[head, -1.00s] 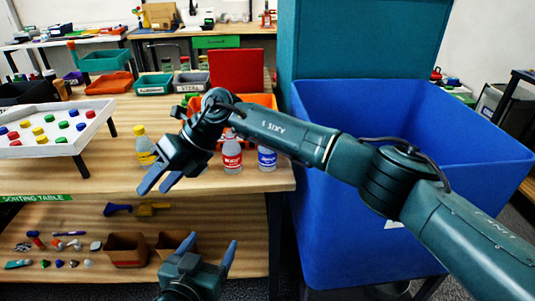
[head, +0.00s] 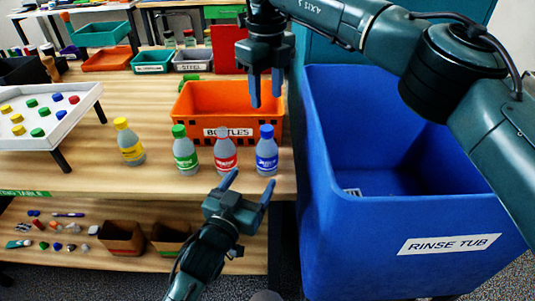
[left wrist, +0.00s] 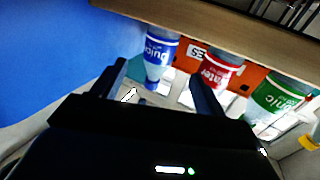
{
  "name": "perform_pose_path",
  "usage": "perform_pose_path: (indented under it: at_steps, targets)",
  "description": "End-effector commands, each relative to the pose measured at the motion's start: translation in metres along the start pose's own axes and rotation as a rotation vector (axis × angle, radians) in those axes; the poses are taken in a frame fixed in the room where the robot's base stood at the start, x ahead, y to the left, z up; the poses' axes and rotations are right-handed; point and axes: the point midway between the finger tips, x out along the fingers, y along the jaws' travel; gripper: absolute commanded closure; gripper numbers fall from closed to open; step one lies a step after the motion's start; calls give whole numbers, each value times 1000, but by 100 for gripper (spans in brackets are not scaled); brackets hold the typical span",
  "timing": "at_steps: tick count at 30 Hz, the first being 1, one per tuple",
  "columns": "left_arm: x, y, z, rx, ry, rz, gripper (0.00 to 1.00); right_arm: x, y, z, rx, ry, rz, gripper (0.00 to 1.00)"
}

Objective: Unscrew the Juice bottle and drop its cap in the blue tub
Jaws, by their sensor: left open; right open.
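The blue-labelled bottle (head: 266,155) stands upright near the table's front edge, its blue cap (head: 266,131) on. It also shows upside down in the left wrist view (left wrist: 159,50), where its blurred label seems to read Juice. My left gripper (head: 249,185) is open and empty, in front of and below this bottle, with its fingers pointing toward it. My right gripper (head: 266,100) is open and empty, pointing down above the bottle, apart from the cap. The blue tub (head: 420,220), labelled RINSE TUB, stands to the right of the table, open at the top.
A white tray (head: 40,145) with coloured caps is at far left. A lower shelf (head: 75,215) holds small items and bins.

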Motion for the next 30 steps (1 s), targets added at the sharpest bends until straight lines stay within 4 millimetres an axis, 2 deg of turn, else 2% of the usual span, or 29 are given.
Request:
perform_pose_path:
  at_steps: [1, 6, 12, 18, 26, 30]
  targets:
    - [12, 0, -2, 1, 3, 0, 27, 0, 0, 0, 0, 0, 1, 57]
    - [45, 0, -1, 0, 1, 0, 27, 0, 0, 0, 0, 0, 1, 57]
    - [74, 0, 0, 1, 0, 0, 27, 0, 0, 0, 0, -1, 1, 57]
    - [86, 0, 0, 0, -1, 0, 27, 0, 0, 0, 0, -1, 2, 57]
    - [88, 0, 0, 0, -1, 0, 27, 0, 0, 0, 0, -1, 2, 57]
    - [87, 0, 0, 0, -1, 0, 36, 0, 0, 0, 0, -1, 2, 57]
